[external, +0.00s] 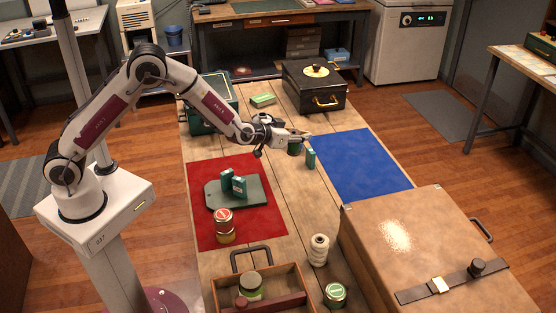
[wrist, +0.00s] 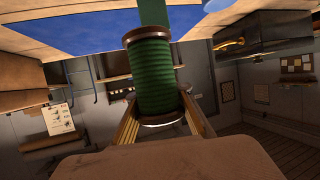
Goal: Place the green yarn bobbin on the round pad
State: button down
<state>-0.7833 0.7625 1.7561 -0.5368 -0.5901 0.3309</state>
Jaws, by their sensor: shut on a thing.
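The green yarn bobbin (wrist: 155,75) has wound green thread between dark brown end flanges. My gripper (wrist: 162,120) is shut on it, with one finger on each side in the wrist view. In the external view the bobbin (external: 294,150) shows below my gripper (external: 298,135), partly hidden by it, over the middle of the wooden table. I cannot tell whether its lower end touches the table. A pale yellow disc, apparently the round pad (external: 308,72), lies on the black case (external: 315,90) at the table's far end, with a small dark spot at its middle.
A small green box (external: 311,158) stands close to the bobbin. A blue mat (external: 360,165) lies to the right and a red mat (external: 240,165) to the left. A flat green box (external: 263,100) lies left of the case. A big tan case (external: 430,240) fills the front right.

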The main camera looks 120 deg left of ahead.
jog(key=s+a+r, duration=0.2)
jog(key=s+a, duration=0.1)
jog(key=a, duration=0.4)
jog(key=s+a+r+n+g, duration=0.1)
jog(key=s+a, duration=0.3)
jog(key=a, duration=0.4)
jog(key=shift+r, duration=0.5)
notch_tip(320, 180, down, 6)
jog(key=shift+f, duration=0.15)
jog(key=shift+f, duration=0.15)
jog(key=shift+f, duration=1.75)
jog(key=shift+f, duration=0.1)
